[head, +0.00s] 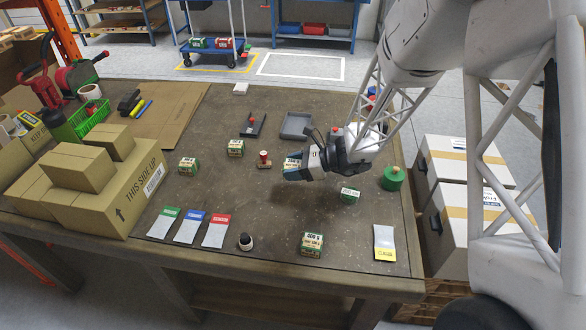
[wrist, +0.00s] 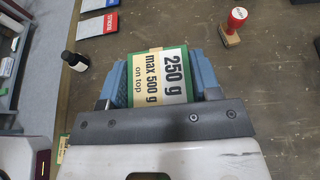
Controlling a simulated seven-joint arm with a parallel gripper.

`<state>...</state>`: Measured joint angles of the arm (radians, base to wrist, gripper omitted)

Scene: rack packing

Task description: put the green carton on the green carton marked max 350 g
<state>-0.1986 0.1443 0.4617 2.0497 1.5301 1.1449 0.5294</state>
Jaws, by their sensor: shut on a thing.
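My gripper (head: 291,171) is shut on a green carton (wrist: 160,76) in the wrist view. Its label reads 250 g, max 500 g on top. The held carton also shows between the jaws in the head view (head: 291,163), over the middle of the table. Other green-sided cartons stand apart on the table: one at left (head: 187,166), one farther back (head: 235,148), one right of my gripper (head: 350,194) and one near the front edge (head: 312,244). Their labels are too small to read surely, so I cannot tell which is marked max 350 g.
A red-topped stamp (head: 264,160) stands left of my gripper. A green round weight (head: 393,178) is at the right. Coloured cards (head: 190,227), a dark bottle (head: 245,242) and a grey tray (head: 296,125) lie around. Brown boxes (head: 120,200) fill the left side.

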